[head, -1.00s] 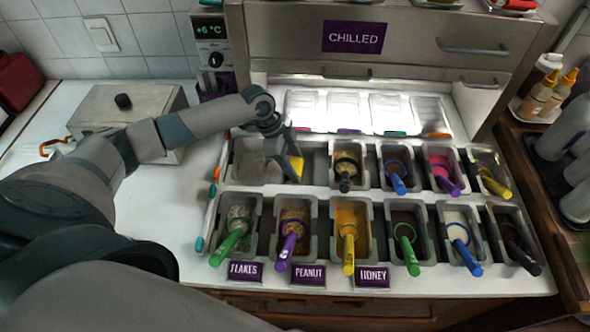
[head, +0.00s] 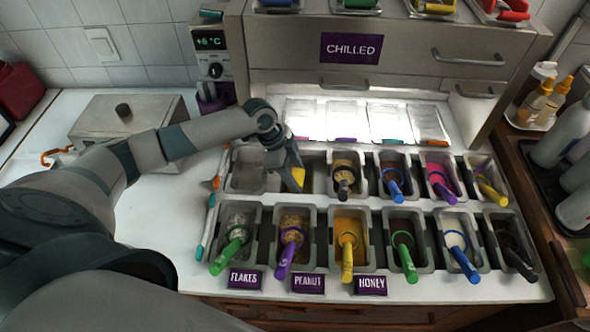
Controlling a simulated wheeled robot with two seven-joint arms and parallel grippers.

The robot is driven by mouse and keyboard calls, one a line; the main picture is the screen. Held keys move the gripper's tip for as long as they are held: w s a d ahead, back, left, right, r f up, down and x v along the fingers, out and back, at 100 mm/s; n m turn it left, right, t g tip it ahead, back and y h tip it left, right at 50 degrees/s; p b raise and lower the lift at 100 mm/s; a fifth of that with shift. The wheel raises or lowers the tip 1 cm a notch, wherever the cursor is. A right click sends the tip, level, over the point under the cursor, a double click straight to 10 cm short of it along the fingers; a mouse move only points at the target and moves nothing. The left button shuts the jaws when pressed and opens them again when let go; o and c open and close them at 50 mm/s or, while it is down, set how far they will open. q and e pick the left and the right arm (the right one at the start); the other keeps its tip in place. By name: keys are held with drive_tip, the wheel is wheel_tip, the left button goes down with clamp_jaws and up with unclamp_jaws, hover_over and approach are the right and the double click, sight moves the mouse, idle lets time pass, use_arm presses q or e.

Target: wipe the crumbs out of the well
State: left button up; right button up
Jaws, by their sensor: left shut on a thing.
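My left gripper (head: 293,181) is shut on a small yellow wiping piece (head: 299,177), only partly visible between the fingers. It points down into the back row of the topping counter, at the dark open well (head: 317,173). This well lies between an empty steel pan (head: 248,172) on the left and a pan of pale brown topping (head: 345,160) on the right. The gripper hides the well's left part. I cannot make out crumbs, nor whether the yellow piece touches the well floor. My right gripper is not in view.
Filled pans with coloured-handled spoons fill the front row and the right of the back row. Clear lidded bins (head: 350,118) stand behind, under the chilled cabinet (head: 390,45). A steel box (head: 125,130) stands at left. White counter (head: 165,215) is bare left of the pans.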

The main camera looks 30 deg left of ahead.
sight(300, 184)
use_arm(q)
drive_tip(key=shift+s+d+p, duration=0.75)
drive_tip(key=shift+s+d, duration=0.15)
drive_tip(key=shift+s+d+f, duration=0.15)
drive_tip(key=shift+f, duration=0.1)
drive_tip(key=shift+w+a+r+b, duration=0.1)
drive_tip(key=shift+w+a+b, duration=0.35)
drive_tip(key=shift+w, duration=0.55)
drive_tip(key=shift+w+a+r+b, duration=0.1)
drive_tip(key=shift+w+a+b, duration=0.1)
drive_tip(key=shift+w+a, duration=0.6)
drive_tip(key=shift+w+d, duration=0.15)
drive_tip(key=shift+d, duration=0.15)
drive_tip(key=shift+s+d+r+p, duration=0.1)
drive_tip(key=shift+s+d+p, duration=0.1)
drive_tip(key=shift+s+p, duration=0.25)
drive_tip(key=shift+s+d+r+p, duration=0.1)
drive_tip(key=shift+s+d+p, duration=0.05)
drive_tip(key=shift+s+p, duration=0.3)
drive_tip(key=shift+s+d+p, duration=0.3)
drive_tip(key=shift+s+p, duration=0.15)
drive_tip(key=shift+s, duration=0.05)
drive_tip(key=shift+s+d+p, duration=0.25)
drive_tip(key=shift+s+p, duration=0.2)
drive_tip(key=shift+w+f, duration=0.1)
